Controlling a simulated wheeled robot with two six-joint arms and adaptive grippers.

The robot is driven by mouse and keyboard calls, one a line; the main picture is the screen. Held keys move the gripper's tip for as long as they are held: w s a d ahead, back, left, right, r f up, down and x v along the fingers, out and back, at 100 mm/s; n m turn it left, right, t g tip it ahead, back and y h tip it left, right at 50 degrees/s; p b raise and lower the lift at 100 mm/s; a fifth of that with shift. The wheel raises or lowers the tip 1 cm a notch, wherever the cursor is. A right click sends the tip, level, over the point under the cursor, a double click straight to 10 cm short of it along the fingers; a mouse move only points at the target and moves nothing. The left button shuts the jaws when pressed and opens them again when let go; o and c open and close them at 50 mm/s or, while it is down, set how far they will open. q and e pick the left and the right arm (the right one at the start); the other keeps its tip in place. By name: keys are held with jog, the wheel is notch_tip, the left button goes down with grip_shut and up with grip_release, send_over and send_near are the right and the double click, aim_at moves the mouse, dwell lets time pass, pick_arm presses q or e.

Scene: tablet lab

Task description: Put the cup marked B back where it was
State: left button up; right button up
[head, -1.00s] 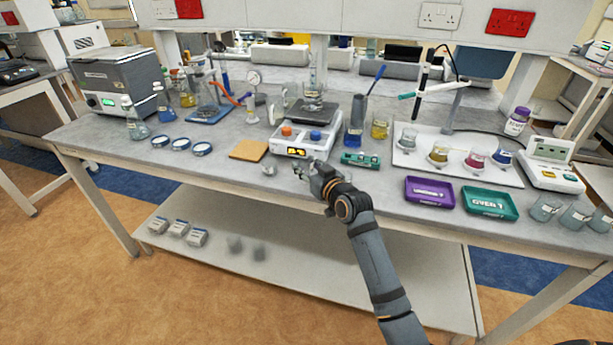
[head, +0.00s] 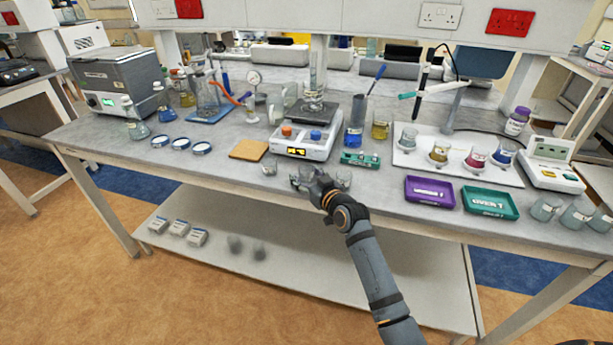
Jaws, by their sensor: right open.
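Small clear cups stand near the front edge of the bench, before the balance (head: 305,147). One cup (head: 269,168) is left of my right gripper (head: 303,179), and another (head: 343,181) is just right of its wrist. Something clear, perhaps a third cup, shows at the fingertips, partly covered by the gripper. No letters can be read on the cups, so I cannot tell which is B. My right gripper is open, low over the bench front. Whether it touches a cup is unclear. My left gripper is out of view.
A cork mat (head: 248,150) lies left of the balance and a green rack (head: 360,160) right of it. Purple (head: 430,191) and teal (head: 489,202) trays sit right of my arm. Bare bench lies left of the cups.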

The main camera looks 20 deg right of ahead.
jog(key=shift+r, duration=0.2)
jog(key=v, duration=1.2)
jog(key=shift+p, duration=0.35)
